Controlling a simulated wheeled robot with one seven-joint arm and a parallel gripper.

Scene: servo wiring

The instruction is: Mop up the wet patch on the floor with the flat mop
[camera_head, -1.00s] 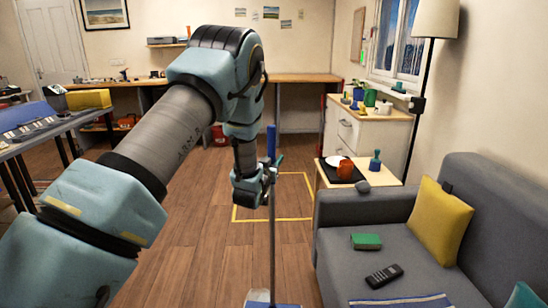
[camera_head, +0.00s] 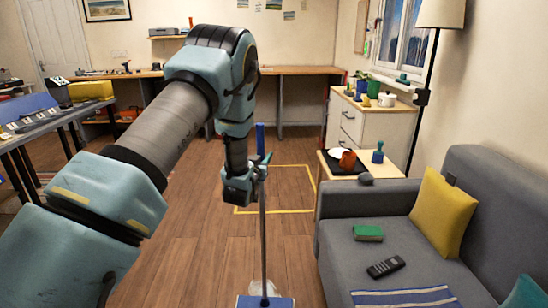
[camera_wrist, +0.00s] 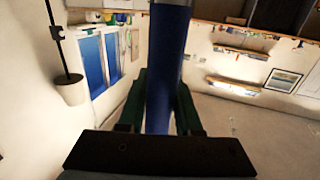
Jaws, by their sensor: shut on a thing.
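The flat mop stands nearly upright, with a blue grip (camera_head: 260,138), a thin grey pole (camera_head: 263,235) and a flat blue and white head (camera_head: 265,301) at the bottom edge of the head view. My gripper (camera_head: 259,170) is shut on the mop's upper handle. The wrist view shows the blue handle (camera_wrist: 167,75) between the green fingers of my gripper (camera_wrist: 161,100). A pale, glossy patch, apparently the wet patch (camera_head: 262,287), lies on the wood floor just behind the mop head. The head hides part of it.
A grey sofa (camera_head: 345,200) with a yellow cushion (camera_head: 443,212) stands close on the right. A small side table (camera_head: 330,182) is behind it. A workbench (camera_head: 40,142) is at left. Yellow tape (camera_head: 275,210) marks a rectangle on the open floor.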

